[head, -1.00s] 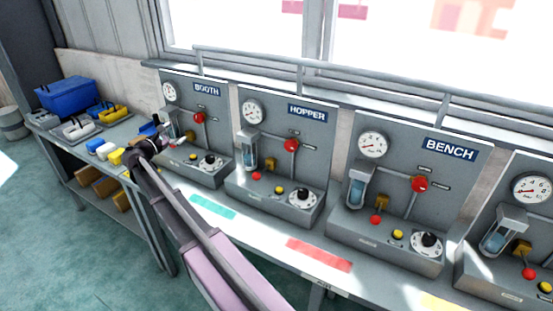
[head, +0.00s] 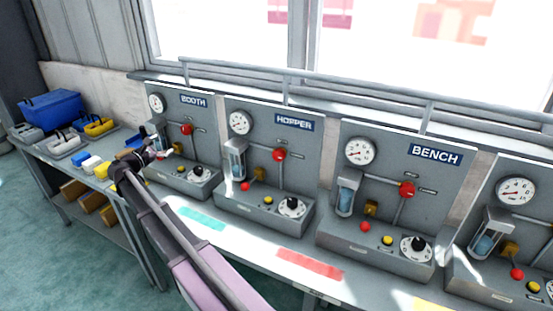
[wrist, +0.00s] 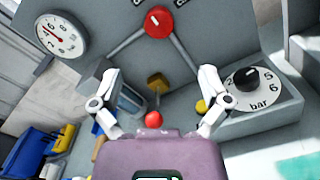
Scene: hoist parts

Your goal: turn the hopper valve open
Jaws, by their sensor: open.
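The HOPPER panel (head: 305,148) is the second from the left in the head view. It is grey with a blue label. Its red round valve knob (head: 279,155) sits on grey pipes at mid panel. My gripper (head: 158,153) is to the left of it, in front of the BOOTH panel (head: 208,128), apart from the hopper valve. In the wrist view my gripper (wrist: 158,75) has its two white fingers spread wide with nothing between them. A red valve knob (wrist: 158,23) shows beyond the fingertips; it appears to be the booth one.
The BENCH panel (head: 440,190) and another panel (head: 520,195) stand to the right. Each has a gauge, sight glass and buttons. A rail (head: 355,88) runs above. A blue bin (head: 52,108) and small coloured boxes are at the left.

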